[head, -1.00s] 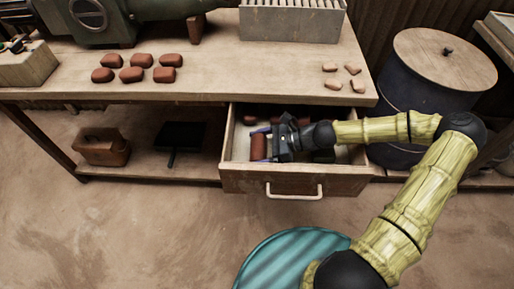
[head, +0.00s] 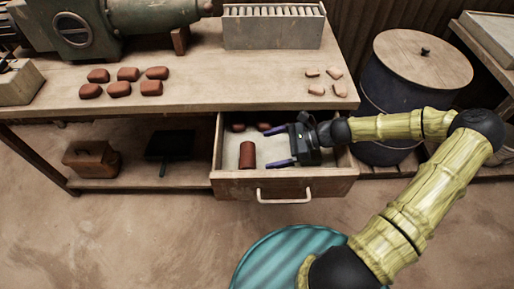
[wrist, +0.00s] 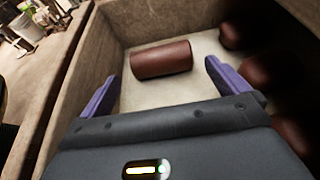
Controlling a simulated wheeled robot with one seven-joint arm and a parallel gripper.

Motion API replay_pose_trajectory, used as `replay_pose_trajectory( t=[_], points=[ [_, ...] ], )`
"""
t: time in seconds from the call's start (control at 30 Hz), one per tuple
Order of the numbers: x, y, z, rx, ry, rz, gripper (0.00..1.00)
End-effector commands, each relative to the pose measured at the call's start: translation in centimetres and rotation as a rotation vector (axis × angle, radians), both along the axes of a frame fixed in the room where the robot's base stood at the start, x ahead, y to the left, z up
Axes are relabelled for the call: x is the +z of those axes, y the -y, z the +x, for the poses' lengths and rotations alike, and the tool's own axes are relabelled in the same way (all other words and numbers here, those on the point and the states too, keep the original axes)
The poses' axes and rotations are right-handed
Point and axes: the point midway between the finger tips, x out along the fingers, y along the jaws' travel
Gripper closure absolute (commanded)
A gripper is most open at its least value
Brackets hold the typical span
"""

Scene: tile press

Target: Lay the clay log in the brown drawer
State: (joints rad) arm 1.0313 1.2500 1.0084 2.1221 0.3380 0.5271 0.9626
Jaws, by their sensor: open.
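The clay log (head: 247,155) is a short red-brown cylinder lying on the pale floor of the open brown drawer (head: 284,187), towards its left side. In the wrist view the log (wrist: 161,60) lies just beyond my fingertips, apart from both. My gripper (head: 271,146) is inside the drawer, to the right of the log, with its two purple fingers spread and empty. It also shows in the wrist view (wrist: 160,72). Part of the drawer's right side is hidden behind my gripper and arm.
More red-brown pieces (wrist: 269,73) lie in the drawer beside my gripper. On the bench (head: 215,92) are several clay pieces (head: 120,88), smaller pale lumps (head: 316,90) and a slotted box (head: 272,32). A lidded barrel (head: 415,85) stands at the right.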

Motion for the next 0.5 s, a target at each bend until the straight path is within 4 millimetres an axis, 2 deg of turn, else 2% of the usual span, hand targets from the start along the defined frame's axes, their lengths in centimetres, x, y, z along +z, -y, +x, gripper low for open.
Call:
replay_pose_trajectory(
  t=[0.1,0.2,0.5],
  points=[
    [0.9,1.8,0.0,-0.003,0.000,-0.002,0.00],
    [1.1,2.5,-0.1,-0.001,0.000,-0.001,0.00],
    [1.1,2.8,-0.1,0.000,0.000,0.000,0.00]
  ],
)
